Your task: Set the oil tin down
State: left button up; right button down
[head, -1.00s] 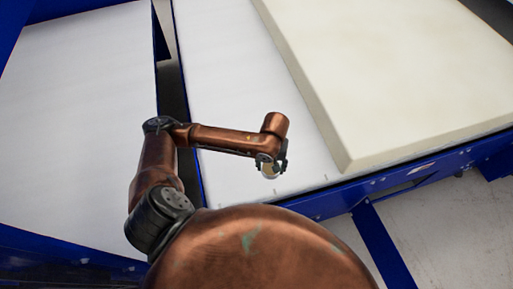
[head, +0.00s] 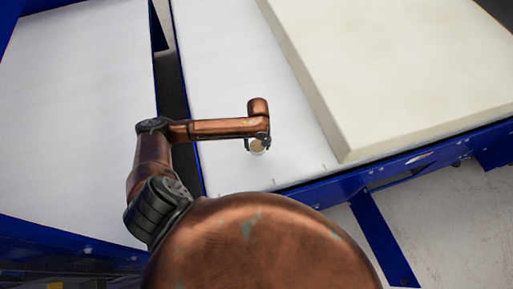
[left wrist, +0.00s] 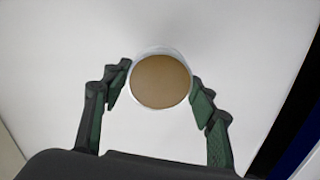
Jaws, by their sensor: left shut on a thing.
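The oil tin (head: 257,147) is a small round thing with a tan top and a pale, shiny rim. My left gripper (head: 258,143) is shut on it over the white table surface (head: 222,85), left of the foam block. In the left wrist view the tin (left wrist: 161,82) sits between the two fingers (left wrist: 160,90), one on each side. I cannot tell whether its base touches the table. My right gripper is in neither view.
A thick cream foam block (head: 410,65) lies on the right part of the same table. A blue frame edge (head: 350,184) runs along the near side. A second white table (head: 75,110) stands at left across a dark gap. White surface around the tin is clear.

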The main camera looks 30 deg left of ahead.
aim_at(257, 148)
pick_arm(q)
jog(key=shift+w+a+f, duration=0.45)
jog(key=shift+w+f, duration=0.05)
jog(key=shift+f, duration=1.75)
jog(key=shift+f, duration=0.1)
jog(key=o, duration=1.5)
